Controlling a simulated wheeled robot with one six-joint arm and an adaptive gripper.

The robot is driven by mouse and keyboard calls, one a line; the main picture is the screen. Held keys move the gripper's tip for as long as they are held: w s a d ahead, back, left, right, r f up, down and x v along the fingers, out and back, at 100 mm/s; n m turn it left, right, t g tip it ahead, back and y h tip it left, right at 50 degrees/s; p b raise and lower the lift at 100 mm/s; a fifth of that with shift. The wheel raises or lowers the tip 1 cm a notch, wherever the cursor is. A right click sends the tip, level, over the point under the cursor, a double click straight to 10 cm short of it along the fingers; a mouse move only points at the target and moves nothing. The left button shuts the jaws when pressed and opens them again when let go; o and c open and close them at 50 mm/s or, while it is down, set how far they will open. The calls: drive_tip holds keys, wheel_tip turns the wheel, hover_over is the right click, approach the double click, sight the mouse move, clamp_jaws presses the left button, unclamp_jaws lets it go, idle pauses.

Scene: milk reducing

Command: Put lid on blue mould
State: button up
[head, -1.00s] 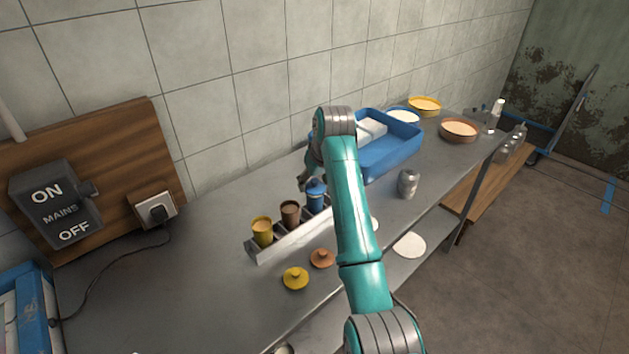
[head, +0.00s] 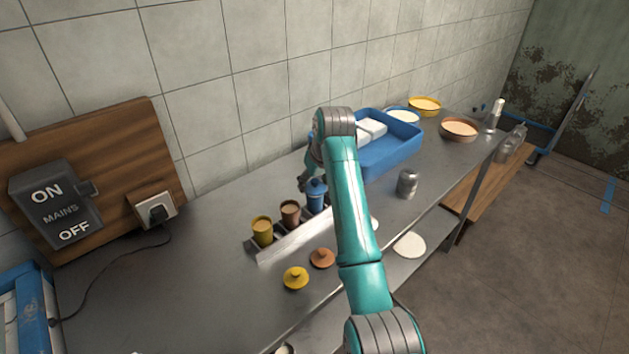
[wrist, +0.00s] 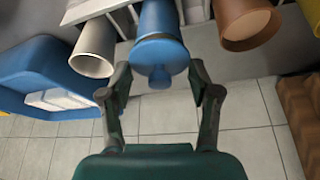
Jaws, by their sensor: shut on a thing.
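The blue mould (head: 315,204) stands at the right end of the visible row in a metal rack (head: 300,243). A blue lid (head: 316,186) with a round knob sits at its top; it also shows in the wrist view (wrist: 159,54). I cannot tell whether it is fully seated. My gripper (wrist: 160,70) has one finger on each side of the lid, shut on it. In the head view my gripper (head: 306,180) is partly hidden behind my arm, just behind the lid.
A brown mould (head: 290,212) and a yellow mould (head: 262,231) stand to the left. A yellow lid (head: 295,279) and an orange-brown lid (head: 322,258) lie in front. A blue tray (head: 395,155) stands behind right.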

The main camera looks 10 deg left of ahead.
idle(0.8)
drive_tip(key=o, duration=1)
drive_tip(key=shift+r, duration=3.45)
clamp_jaws()
drive_tip(key=shift+f, duration=2.5)
